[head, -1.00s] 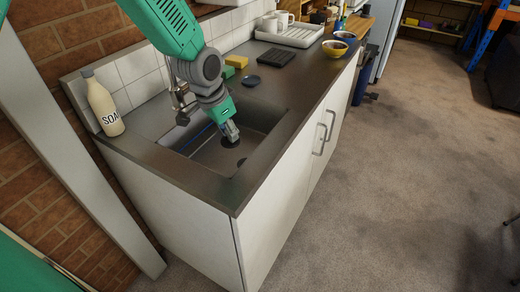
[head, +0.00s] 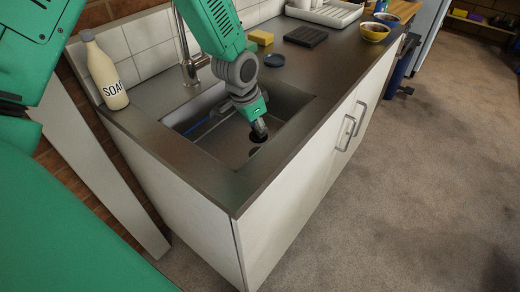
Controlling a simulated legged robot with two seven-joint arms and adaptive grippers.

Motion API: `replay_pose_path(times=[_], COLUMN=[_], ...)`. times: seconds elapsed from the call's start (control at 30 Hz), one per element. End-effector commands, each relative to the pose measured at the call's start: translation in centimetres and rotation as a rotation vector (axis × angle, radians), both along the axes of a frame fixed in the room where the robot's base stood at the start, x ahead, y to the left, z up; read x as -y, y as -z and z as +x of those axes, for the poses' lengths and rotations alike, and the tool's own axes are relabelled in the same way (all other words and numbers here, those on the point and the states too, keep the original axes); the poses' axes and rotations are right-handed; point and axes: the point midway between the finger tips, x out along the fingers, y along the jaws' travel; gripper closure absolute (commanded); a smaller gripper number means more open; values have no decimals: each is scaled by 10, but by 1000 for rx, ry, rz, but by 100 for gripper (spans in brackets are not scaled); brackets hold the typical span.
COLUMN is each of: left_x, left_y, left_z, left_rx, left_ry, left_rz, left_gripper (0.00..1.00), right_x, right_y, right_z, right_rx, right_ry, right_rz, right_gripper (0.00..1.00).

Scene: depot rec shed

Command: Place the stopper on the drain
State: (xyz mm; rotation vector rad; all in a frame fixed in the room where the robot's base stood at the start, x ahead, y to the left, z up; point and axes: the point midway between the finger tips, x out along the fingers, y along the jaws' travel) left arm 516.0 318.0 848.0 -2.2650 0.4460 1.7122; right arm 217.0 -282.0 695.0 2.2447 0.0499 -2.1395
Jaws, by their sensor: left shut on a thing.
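My left gripper (head: 257,124) points down into the sink basin (head: 202,140) in the head view. It is shut on a small black stopper (head: 259,136), which is partly hidden by the fingers. The drain (head: 254,151) shows as a dark spot on the basin floor, just below and slightly left of the stopper. The stopper and drain look very close, but I cannot tell whether they touch. My right gripper is not in view.
A tap (head: 190,65) stands behind the basin. A soap bottle (head: 105,72) is at the counter's left end. The floor right of the cabinet is clear.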

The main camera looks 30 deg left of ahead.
Motion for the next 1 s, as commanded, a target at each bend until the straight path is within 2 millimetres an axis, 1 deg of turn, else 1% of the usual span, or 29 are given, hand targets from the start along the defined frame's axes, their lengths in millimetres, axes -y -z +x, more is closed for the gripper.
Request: replay_pose_path(times=[0.03,0.1,0.33,0.5,0.57,0.87,0.9,0.93,1.0], left_x=[1,2,6,5,3,2,2,2,3], left_y=[11,20,37,62,66,68,67,67,67], left_z=[0,0,0,0,0,0,0,0,0], left_rx=[-2,-1,1,0,0,2,1,1,1], left_ry=[1,0,2,2,1,0,0,0,1], left_rz=[1,3,7,5,4,2,2,3,3], left_gripper=[100,100,100,100,100,100,73,63,63], right_x=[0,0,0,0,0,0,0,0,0], right_y=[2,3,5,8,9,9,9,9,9], right_z=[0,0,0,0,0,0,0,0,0], right_rx=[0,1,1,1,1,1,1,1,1], right_ry=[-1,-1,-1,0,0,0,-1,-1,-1], right_rz=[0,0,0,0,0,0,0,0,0], right_gripper=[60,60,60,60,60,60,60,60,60])
